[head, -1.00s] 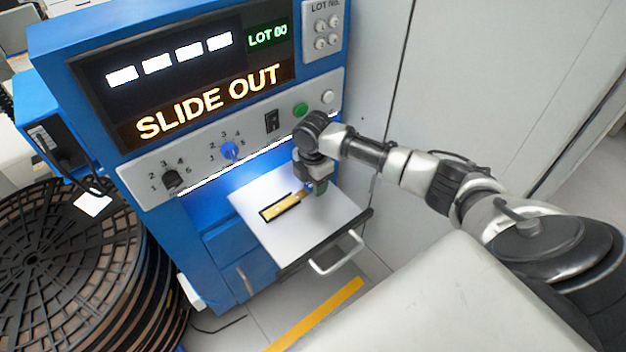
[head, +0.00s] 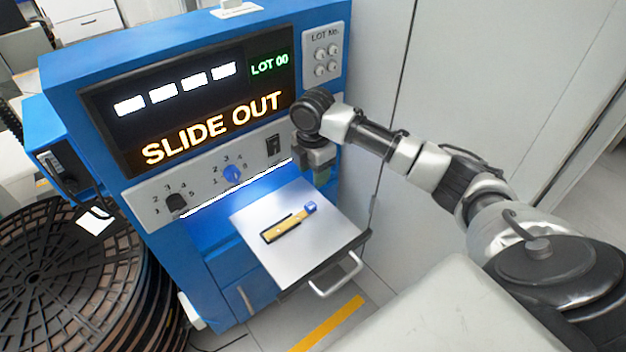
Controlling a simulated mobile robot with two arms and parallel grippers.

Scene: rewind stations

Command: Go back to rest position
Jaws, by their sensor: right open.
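My right gripper (head: 321,173) is raised in front of the blue machine's control panel, above the far right edge of the slide-out tray (head: 330,235). It is open and apart from the tray, and its fingers are small and partly in shadow. A yellow tool with a dark edge and a blue end (head: 287,225) lies on the tray, clear of the gripper. My left gripper is not in view.
The blue machine (head: 215,265) shows "SLIDE OUT" on its display (head: 210,133). The tray's handle (head: 337,275) sticks out at the front. Stacked black reels (head: 75,280) stand at the left. A grey cabinet wall (head: 470,90) stands on the right.

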